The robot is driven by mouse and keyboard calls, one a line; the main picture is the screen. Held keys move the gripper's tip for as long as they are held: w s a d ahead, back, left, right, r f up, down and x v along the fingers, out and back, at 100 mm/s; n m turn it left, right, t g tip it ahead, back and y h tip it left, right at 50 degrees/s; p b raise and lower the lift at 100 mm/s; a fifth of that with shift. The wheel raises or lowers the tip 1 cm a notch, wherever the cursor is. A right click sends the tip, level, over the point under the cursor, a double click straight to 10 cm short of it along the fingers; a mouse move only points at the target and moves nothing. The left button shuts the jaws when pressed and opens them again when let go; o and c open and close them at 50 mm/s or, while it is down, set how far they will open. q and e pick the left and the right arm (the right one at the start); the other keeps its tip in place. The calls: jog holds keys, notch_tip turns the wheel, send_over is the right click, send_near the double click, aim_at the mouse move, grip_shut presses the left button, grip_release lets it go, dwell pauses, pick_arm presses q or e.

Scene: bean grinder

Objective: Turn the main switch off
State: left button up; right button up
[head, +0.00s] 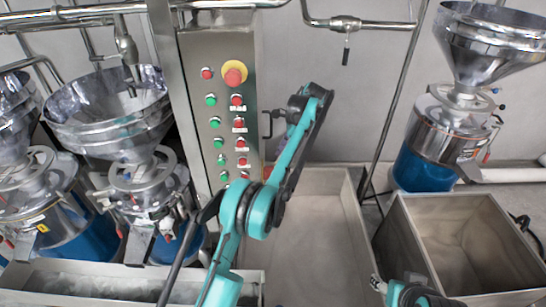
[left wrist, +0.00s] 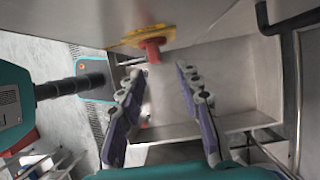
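The grey control panel (head: 219,110) bears a large red knob (head: 234,73) on a round yellow plate, at the top. None of the switches carries a label I can read as the main one. The red knob also shows in the left wrist view (left wrist: 152,48), just beyond the fingertips and apart from them. My left gripper (left wrist: 162,70) is open, with its two purple-grey fingers spread and nothing between them. In the head view my left arm reaches up to the panel's right side; its fingers are hard to make out there. My right gripper is out of view.
Smaller red and green buttons (head: 217,122) run down the panel below the red knob. Steel grinders with hoppers (head: 108,110) stand at left, another hopper (head: 488,45) at right. Open steel bins (head: 455,240) lie below. A pipe valve (head: 346,25) hangs above.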

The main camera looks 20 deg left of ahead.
pick_arm(q)
jog(key=x, duration=0.4)
jog(key=p+x, duration=0.1)
jog(key=x, duration=0.1)
jog(key=shift+s+a, duration=0.15)
jog(key=shift+s, duration=0.15)
jog(key=shift+s+a+f, duration=0.1)
jog(key=shift+s+f, duration=0.2)
jog(key=shift+f, duration=0.15)
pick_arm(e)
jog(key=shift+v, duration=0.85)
pick_arm(q)
jog(key=shift+w, duration=0.15)
jog(key=shift+c, duration=0.2)
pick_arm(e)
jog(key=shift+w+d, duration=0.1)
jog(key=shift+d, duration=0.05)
pick_arm(q)
grip_shut()
